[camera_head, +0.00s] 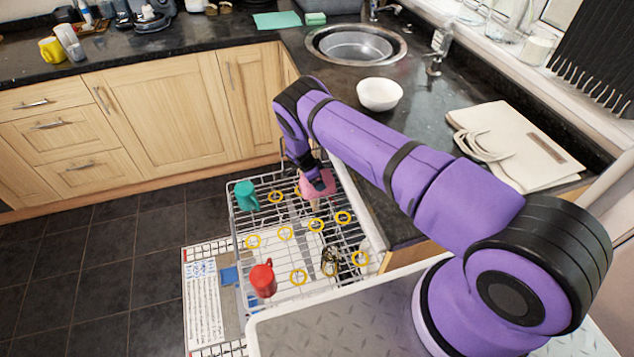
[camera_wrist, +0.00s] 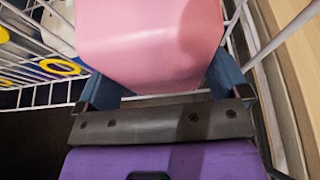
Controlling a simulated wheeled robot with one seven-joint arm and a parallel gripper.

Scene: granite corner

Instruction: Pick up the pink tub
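The pink tub (camera_head: 318,184) is at the far right part of the pulled-out dishwasher rack, below the counter edge. My gripper (camera_head: 307,167) reaches down to it from above. In the wrist view the tub (camera_wrist: 150,40) fills the top middle, with one blue-grey finger of my gripper (camera_wrist: 163,85) at each side of it. The fingers stand wide apart, and the tub hides their tips. I cannot tell whether they press on the tub.
The wire rack (camera_head: 240,240) also holds a teal mug (camera_head: 246,196), a red mug (camera_head: 263,280) and several yellow rings. The counter (camera_head: 355,135) rises close on the right, with a white bowl (camera_head: 379,94) on it. Floor lies clear to the left.

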